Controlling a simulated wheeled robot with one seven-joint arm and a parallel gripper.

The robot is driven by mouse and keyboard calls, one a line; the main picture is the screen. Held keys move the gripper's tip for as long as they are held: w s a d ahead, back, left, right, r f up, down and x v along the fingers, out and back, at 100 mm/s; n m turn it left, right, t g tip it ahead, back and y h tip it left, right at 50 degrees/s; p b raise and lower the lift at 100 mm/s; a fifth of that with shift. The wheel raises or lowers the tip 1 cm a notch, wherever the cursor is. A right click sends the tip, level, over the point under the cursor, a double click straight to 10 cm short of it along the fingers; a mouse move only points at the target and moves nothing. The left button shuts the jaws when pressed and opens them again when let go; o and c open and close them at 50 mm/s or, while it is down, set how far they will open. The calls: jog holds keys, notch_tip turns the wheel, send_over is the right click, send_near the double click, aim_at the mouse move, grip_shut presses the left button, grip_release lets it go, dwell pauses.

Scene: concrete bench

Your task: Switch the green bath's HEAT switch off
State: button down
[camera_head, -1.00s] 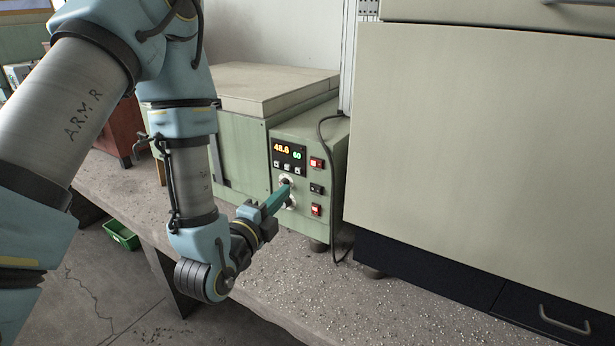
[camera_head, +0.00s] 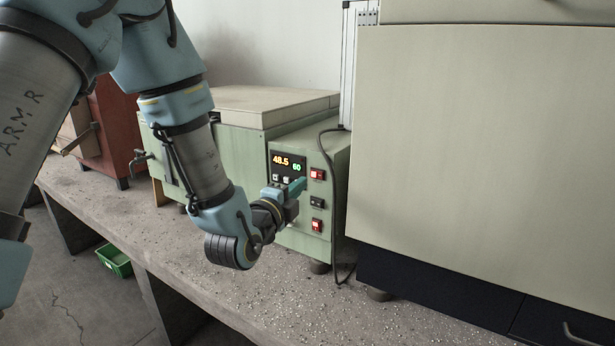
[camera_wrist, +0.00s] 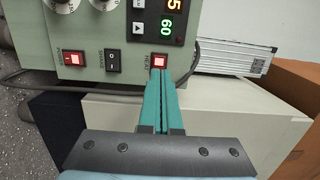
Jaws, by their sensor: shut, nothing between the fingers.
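The green bath (camera_head: 225,150) stands on the bench with its control panel facing me. Its HEAT switch (camera_head: 317,174) is the top one of a column of three and glows red; its label reads HEAT in the wrist view (camera_wrist: 159,62). The display (camera_head: 288,161) reads 48.5 and 60. My gripper (camera_head: 301,184) is shut and empty, with teal fingers pointing at the panel. In the wrist view the fingertips (camera_wrist: 159,73) are right at the HEAT switch's edge, and I cannot tell whether they touch it.
The black middle switch (camera_head: 317,203) and the lit red POWER switch (camera_head: 317,225) sit below HEAT. Knobs (camera_wrist: 103,4) are beside them. A black cable (camera_head: 331,165) hangs along the bath's right side. A large cream cabinet (camera_head: 450,150) stands close on the right. The bench front (camera_head: 225,270) is clear.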

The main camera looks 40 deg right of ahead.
aim_at(311, 173)
jog(key=shift+p+x, duration=1)
jog(key=shift+x, duration=1.3)
jog(key=shift+f+b, duration=0.1)
jog(key=shift+b, duration=0.2)
jog(key=b, duration=0.1)
jog(key=m+g+b, duration=0.1)
jog(key=shift+w+d+f+g+h+b, duration=0.15)
jog(key=shift+w+d+g+h+b, duration=0.05)
jog(key=shift+w+g+h+b, duration=0.1)
jog(key=b, duration=0.3)
jog(key=shift+w+b, duration=0.15)
jog(key=shift+b, duration=0.2)
jog(key=shift+r+p, duration=0.45)
jog(key=shift+p, duration=0.05)
jog(key=shift+a+f, duration=0.1)
